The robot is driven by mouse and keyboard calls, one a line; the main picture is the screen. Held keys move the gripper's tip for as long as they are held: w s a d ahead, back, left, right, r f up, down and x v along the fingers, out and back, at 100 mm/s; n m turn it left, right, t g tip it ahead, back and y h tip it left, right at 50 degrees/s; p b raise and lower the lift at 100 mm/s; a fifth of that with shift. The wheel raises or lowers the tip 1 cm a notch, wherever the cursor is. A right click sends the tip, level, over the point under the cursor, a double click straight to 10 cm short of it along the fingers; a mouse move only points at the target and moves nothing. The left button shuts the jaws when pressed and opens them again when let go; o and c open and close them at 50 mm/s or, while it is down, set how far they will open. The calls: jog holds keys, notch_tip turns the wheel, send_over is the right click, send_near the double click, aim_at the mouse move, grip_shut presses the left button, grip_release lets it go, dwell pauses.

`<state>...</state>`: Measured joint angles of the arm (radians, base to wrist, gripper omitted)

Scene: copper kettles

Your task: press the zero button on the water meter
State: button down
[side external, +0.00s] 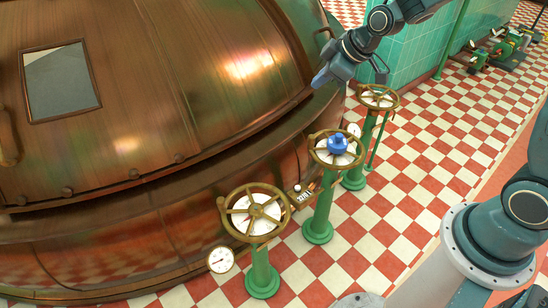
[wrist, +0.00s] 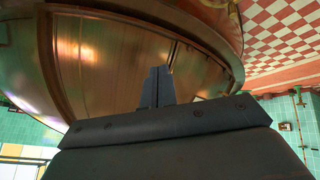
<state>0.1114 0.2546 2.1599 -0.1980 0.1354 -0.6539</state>
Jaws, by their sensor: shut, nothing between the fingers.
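My gripper (side external: 322,79) is shut and empty, held in the air in front of the copper kettle (side external: 200,80), above and left of the handwheels. Its closed fingers (wrist: 156,86) also show in the wrist view, with the copper (wrist: 110,60) behind them. A small device with a white, number-like face (side external: 304,194), which looks like the water meter, sits low between the front and middle handwheels, well below my gripper. A small round part (side external: 297,188) is at its upper left; I cannot tell if it is the zero button. The meter is not visible in the wrist view.
Three brass handwheels on green posts stand along the kettle: front (side external: 255,212), middle (side external: 337,147) with a blue piece (side external: 338,144) on its hub, and back (side external: 378,97). A round gauge (side external: 220,260) is at lower left. The checkered floor (side external: 430,160) is open to the right.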

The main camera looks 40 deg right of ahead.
jog(key=w+f+n, duration=0.2)
jog(key=w+f, duration=0.4)
jog(key=f, duration=0.3)
jog(key=n+t, duration=0.2)
send_over(298, 188)
notch_tip(298, 188, down, 28)
jog(key=f, duration=0.1)
jog(key=shift+s+d+f, duration=0.1)
jog(key=shift+s+d, duration=0.2)
jog(key=shift+s, duration=0.05)
jog(key=shift+f, duration=4.4)
